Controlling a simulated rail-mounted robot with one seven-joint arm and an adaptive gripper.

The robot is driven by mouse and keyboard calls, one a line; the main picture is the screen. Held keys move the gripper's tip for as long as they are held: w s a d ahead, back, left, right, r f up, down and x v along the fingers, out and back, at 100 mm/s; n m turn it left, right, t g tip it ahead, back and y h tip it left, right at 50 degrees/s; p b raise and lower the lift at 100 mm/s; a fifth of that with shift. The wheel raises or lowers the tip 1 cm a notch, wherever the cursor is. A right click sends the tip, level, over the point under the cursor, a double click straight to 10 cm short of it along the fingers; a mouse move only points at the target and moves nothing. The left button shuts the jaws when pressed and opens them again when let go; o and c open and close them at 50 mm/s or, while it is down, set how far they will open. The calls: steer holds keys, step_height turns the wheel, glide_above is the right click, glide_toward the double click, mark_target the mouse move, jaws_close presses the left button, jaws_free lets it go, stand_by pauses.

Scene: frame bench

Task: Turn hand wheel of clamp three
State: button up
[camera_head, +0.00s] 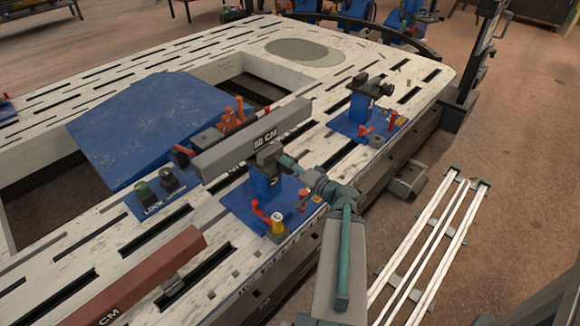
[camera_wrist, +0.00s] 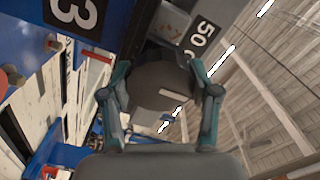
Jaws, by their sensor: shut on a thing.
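My gripper (camera_head: 290,163) reaches in from the right to the upper part of a clamp on a blue base (camera_head: 240,212). In the wrist view my gripper (camera_wrist: 160,78) has its teal fingers on both sides of a dark round hand wheel (camera_wrist: 158,88) and is shut on it. A plate with the number 3 (camera_wrist: 82,14) shows upside down at the upper left of the wrist view. In the head view the wheel is mostly hidden by the fingers, and its turn angle cannot be told.
A grey beam marked 60 CM (camera_head: 240,143) lies beside the clamp. Another clamp (camera_head: 365,105) stands farther back on the white slotted bench (camera_head: 130,235). A red-brown beam (camera_head: 150,275) is at the front left. White rails (camera_head: 430,245) lie on the floor at right.

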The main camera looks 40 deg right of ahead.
stand_by(0.3)
steer(key=o, duration=1.2)
